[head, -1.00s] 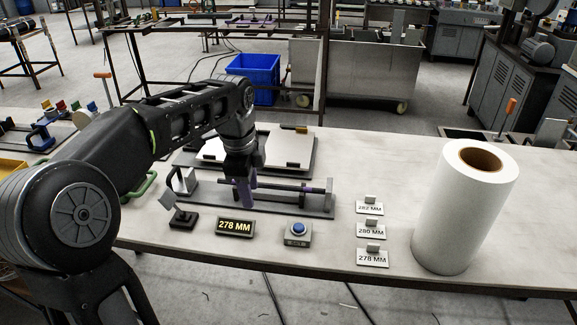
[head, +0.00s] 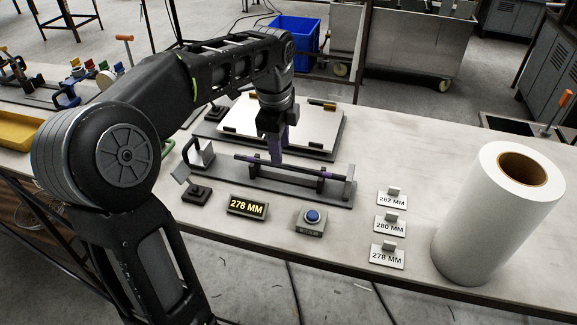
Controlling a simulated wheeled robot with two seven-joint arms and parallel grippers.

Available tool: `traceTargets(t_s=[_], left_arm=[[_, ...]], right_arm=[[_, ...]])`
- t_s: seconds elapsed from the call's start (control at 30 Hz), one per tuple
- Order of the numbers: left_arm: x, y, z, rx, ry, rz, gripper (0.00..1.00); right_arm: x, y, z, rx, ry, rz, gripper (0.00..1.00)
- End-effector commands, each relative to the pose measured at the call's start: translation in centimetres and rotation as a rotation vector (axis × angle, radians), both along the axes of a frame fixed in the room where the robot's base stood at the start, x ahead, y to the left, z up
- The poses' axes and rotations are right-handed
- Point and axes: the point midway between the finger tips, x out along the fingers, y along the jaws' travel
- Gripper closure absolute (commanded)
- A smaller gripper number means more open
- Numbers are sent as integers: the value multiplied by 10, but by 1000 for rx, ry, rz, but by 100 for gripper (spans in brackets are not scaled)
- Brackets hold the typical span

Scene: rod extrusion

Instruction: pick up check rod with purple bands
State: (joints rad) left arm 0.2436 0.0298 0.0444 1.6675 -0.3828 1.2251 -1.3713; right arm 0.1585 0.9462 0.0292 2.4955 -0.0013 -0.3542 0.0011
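A thin dark rod (head: 300,171) lies across the supports of a grey measuring fixture (head: 335,199) on the table. A purplish tint shows near its right end, but its bands are too small to make out clearly. My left gripper (head: 276,157) points down from above, with its purple fingers overlapping the rod left of its middle. The fingers are seen nearly edge-on, so I cannot tell whether they are around the rod or just beside it, or whether they are closed. My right gripper is out of view.
In front of the fixture stand a display reading 278 MM (head: 248,206) and a blue button box (head: 312,218). Three length signs (head: 388,256) and a large white roll (head: 497,225) stand to the right. A board with pale plates (head: 310,130) lies behind the fixture.

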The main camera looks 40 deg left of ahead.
Motion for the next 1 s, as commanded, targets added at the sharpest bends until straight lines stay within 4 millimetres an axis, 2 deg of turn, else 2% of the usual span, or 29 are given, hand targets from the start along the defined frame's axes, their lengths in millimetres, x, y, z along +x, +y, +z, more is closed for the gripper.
traceTargets(t_s=[0.33, 0.7, 1.0], left_arm=[[1, 1, -5, 0, 2, 1, 61], [9, 7, -49, -1, 2, 0, 61], [9, 7, -51, 0, 0, 0, 61]], right_arm=[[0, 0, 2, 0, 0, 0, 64], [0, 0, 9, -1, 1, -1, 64], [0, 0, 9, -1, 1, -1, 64]])
